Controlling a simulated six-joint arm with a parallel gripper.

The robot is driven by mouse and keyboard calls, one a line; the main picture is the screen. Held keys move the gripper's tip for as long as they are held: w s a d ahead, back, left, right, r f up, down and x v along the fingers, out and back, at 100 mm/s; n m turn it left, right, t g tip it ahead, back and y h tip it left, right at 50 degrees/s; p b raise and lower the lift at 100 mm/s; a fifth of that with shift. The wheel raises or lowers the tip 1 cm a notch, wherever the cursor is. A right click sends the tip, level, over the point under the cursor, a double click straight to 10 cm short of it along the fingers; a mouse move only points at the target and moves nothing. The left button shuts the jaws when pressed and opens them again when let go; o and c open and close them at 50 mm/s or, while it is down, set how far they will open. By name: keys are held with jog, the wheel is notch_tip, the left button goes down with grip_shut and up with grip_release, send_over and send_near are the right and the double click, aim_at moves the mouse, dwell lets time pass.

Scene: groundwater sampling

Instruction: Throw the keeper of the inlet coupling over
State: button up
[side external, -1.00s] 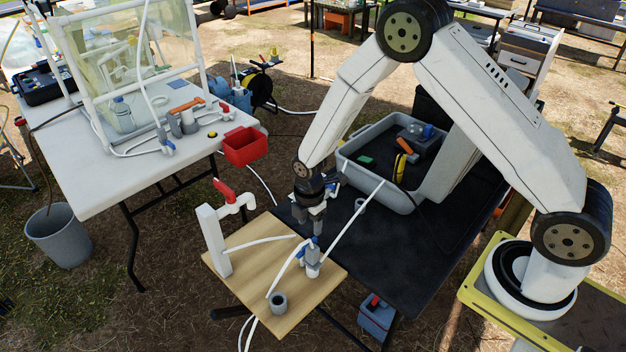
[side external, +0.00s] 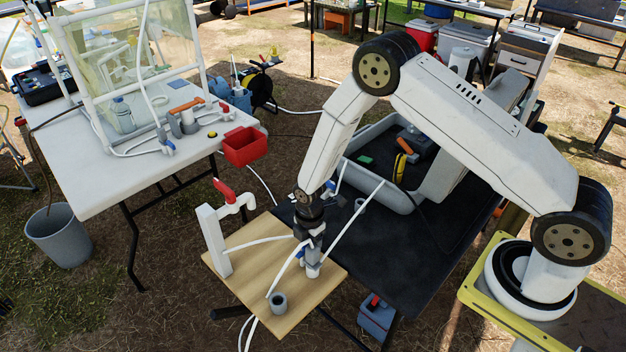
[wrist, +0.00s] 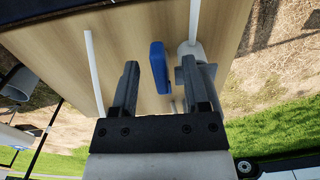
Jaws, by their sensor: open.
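The inlet coupling (side external: 313,268) is a grey and white upright fitting on the small wooden board (side external: 248,265), with white hoses running near it. Its keeper looks to be the blue lever (wrist: 159,67), which stands out beside the grey fitting (wrist: 197,72) in the wrist view. My gripper (side external: 311,241) points down just above the coupling in the side view. In the wrist view my gripper (wrist: 160,80) is open, with the blue lever appearing between its two dark fingers. I cannot tell whether either finger touches it. The fingers partly hide the coupling.
A white post with a red-handled tap (side external: 222,188) stands at the board's left. A small grey cup (side external: 278,303) is near its front edge. White hoses (side external: 352,228) cross close to my gripper. A grey tub (side external: 400,202) stands behind on the black table.

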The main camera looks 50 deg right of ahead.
jog(key=shift+c, duration=0.2)
grip_shut()
jog(key=n, duration=0.3)
jog(key=w+n, duration=0.1)
jog(key=n, duration=0.1)
jog(key=shift+w+a+n, duration=0.15)
jog(key=shift+a+n, duration=0.05)
jog(key=shift+n, duration=0.2)
